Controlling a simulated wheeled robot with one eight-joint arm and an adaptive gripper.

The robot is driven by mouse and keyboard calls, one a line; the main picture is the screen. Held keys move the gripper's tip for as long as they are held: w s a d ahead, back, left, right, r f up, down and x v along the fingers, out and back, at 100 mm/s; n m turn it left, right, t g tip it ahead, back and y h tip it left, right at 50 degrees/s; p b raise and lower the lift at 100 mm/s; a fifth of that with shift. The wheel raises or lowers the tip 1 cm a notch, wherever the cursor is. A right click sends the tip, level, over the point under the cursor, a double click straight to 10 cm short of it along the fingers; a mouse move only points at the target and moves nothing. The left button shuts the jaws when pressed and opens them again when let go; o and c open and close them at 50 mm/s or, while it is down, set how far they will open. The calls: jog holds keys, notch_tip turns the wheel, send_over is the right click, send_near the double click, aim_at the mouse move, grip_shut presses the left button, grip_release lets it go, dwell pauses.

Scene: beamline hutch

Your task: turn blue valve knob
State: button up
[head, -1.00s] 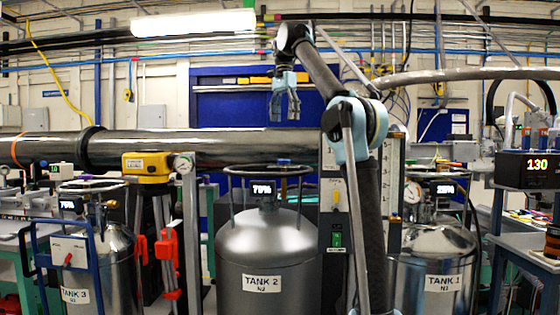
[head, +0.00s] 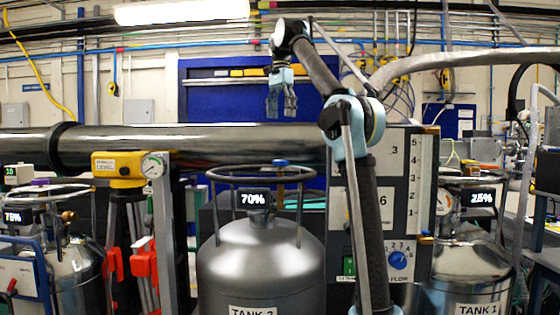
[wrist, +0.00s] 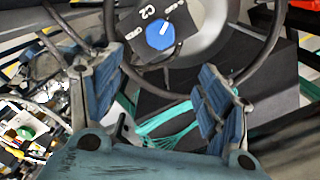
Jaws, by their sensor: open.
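In the wrist view, a round blue knob (wrist: 160,36) with a white pointer mark sits on a dark plate labelled C2, at the top centre. My gripper (wrist: 172,98) is open and empty, its fingertips below the knob in that picture and apart from it. In the head view, my gripper (head: 282,112) hangs high above Tank 2 (head: 260,265). A small blue piece (head: 281,163) shows above that tank's ring, behind its 70% display. Another blue knob (head: 398,260) with numbers around it is on the flow panel (head: 410,215), partly beside my arm.
Tank 1 (head: 470,270) stands right and Tank 3 (head: 75,270) left. A yellow tripod-mounted device (head: 119,165) stands between Tanks 3 and 2. The ring (head: 215,178) surrounds Tank 2's top.

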aim_at(280, 163)
notch_tip(280, 163, down, 17)
jog(key=shift+a, duration=0.1)
dwell(0.8)
jog(key=c, duration=1.1)
